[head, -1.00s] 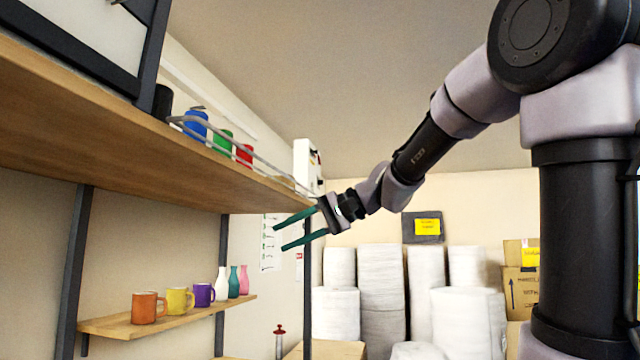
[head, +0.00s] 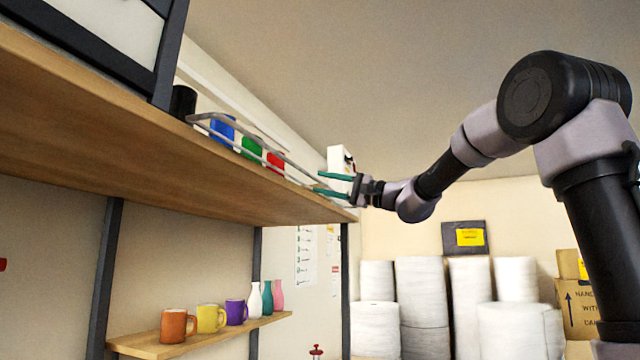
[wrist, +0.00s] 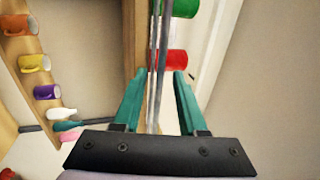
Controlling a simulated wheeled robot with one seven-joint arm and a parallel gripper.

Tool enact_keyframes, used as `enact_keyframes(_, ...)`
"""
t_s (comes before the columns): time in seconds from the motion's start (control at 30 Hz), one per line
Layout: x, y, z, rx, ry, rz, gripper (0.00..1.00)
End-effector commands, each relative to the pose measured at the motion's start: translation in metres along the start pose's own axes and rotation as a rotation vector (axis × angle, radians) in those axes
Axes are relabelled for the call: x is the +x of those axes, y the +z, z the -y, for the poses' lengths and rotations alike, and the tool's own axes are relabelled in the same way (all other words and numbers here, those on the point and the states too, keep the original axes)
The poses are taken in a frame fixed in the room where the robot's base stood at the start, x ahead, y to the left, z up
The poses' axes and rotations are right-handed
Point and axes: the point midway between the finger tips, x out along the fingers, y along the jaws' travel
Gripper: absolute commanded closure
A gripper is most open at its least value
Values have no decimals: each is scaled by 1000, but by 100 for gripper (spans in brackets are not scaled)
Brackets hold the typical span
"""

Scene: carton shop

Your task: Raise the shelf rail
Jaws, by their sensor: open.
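The shelf rail (head: 248,150) is a thin grey metal rail along the front edge of the upper wooden shelf (head: 180,175). In the wrist view the rail (wrist: 156,70) runs lengthwise between the fingers. My gripper (head: 319,184), with two green fingers, is open at the right end of the rail. In the wrist view the gripper (wrist: 157,75) has one finger on each side of the rail, with gaps showing. I cannot tell whether either finger touches it.
Behind the rail stand a black item (head: 183,102), a blue can (head: 222,128), a green can (head: 251,147) and a red can (head: 275,163). A lower shelf (head: 150,345) holds mugs and bottles. White rolls (head: 424,290) stand at the back. The space right of the shelf is open.

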Motion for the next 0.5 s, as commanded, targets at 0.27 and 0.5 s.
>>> enact_keyframes(0.27, 18, 0, 0, 2, 0, 0, 59)
enact_keyframes(0.5, 18, 0, 0, 1, 1, -1, 67)
